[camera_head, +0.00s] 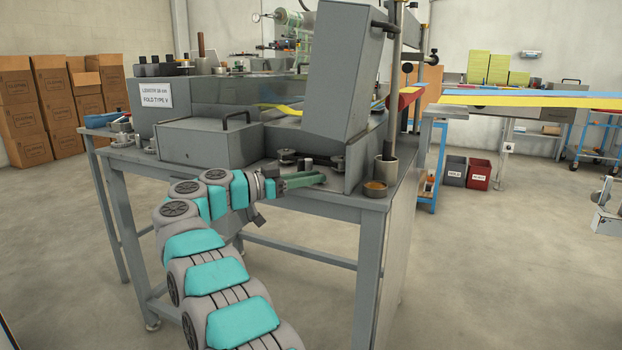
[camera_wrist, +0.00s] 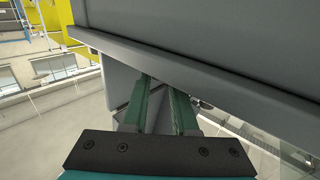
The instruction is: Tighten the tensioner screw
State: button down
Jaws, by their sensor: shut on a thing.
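My gripper (camera_head: 318,179) reaches in from the left, just above the near edge of the machine bench, with its green fingers pointing right. In the wrist view my gripper (camera_wrist: 164,90) has its two fingers running forward under a grey housing edge. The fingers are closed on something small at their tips. I take it to be the tensioner screw, but its head and slot are hidden by the fingers and the housing. A short metal post (camera_head: 308,164) stands just behind the fingers in the head view.
The tilted grey housing (camera_head: 342,75) rises close above and right of the fingers. A grey box with a handle (camera_head: 208,143) stands behind the wrist. A small brown-filled dish (camera_head: 375,188) and an upright rod in a socket (camera_head: 386,168) are to the right. The floor in front is clear.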

jog(key=shift+m+g, duration=0.3)
jog(key=shift+g, duration=0.1)
dwell(0.5)
jog(key=c, duration=0.7)
grip_release()
